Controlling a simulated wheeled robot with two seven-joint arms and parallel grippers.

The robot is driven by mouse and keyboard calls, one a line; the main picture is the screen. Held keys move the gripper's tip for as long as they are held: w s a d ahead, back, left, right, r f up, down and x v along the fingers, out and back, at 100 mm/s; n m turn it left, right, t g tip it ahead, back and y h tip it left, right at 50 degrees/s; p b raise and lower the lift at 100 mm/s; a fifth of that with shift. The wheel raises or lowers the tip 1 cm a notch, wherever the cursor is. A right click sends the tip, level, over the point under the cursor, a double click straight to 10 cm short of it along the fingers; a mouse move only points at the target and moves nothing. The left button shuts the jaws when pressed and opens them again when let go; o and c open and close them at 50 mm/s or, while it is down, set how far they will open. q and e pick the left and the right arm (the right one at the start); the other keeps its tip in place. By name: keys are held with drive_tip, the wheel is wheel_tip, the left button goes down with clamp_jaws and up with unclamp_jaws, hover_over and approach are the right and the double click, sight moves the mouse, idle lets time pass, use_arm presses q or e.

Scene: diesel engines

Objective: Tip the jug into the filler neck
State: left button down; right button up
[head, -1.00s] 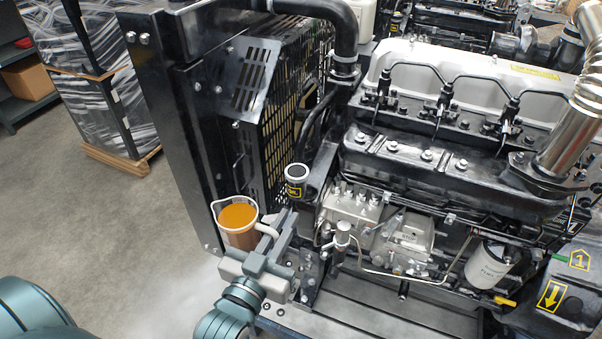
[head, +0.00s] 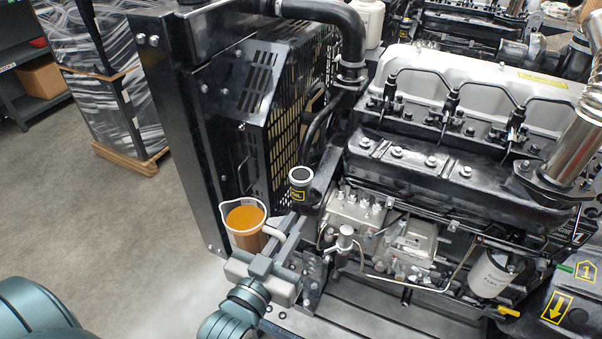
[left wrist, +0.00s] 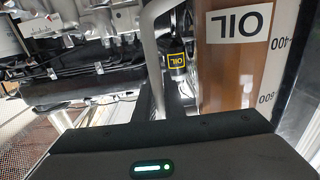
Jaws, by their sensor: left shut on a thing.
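A clear jug (head: 246,228) of amber oil is at the left of the engine in the head view. Its spout side faces left and its handle faces right. My left gripper (head: 277,241) is shut on the handle and holds the jug about upright. In the left wrist view the jug (left wrist: 231,75) fills the right side, with an OIL label and a volume scale. My right gripper is not in view.
A black radiator frame with a slotted guard (head: 262,95) stands close behind the jug. A hose (head: 318,125) runs beside the filler neck. The engine block (head: 430,165) fills the right. Open floor (head: 120,215) lies to the left.

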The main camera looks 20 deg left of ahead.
use_arm(q)
drive_tip(key=d+r+m+g+h+p, duration=0.1)
drive_tip(key=d+r+m+g+h, duration=0.1)
drive_tip(key=d+h, duration=0.4)
drive_tip(key=s+d+r+m+g+h+p, duration=0.1)
drive_tip(key=d+r+m+g+h, duration=0.2)
drive_tip(key=d+m+h, duration=0.3)
drive_tip(key=shift+s+d+r+m+g+h, duration=0.25)
drive_tip(key=shift+d+m+g+h, duration=0.15)
drive_tip(key=shift+d+m, duration=0.45)
drive_tip(key=shift+d, duration=0.2)
drive_tip(key=shift+n, duration=0.25)
drive_tip(key=shift+w+a+r+n+p, duration=0.3)
drive_tip(key=shift+r+n, duration=0.25)
drive_tip(key=shift+n, duration=0.05)
drive_tip(key=shift+w+a+r+n+p, duration=0.25)
drive_tip(key=shift+a+r+n+p, duration=0.05)
drive_tip(key=shift+r+n, duration=0.3)
drive_tip(key=shift+w+a+r+n, duration=0.3)
drive_tip(key=shift+w+r+n, duration=0.05)
drive_tip(key=shift+n, duration=0.15)
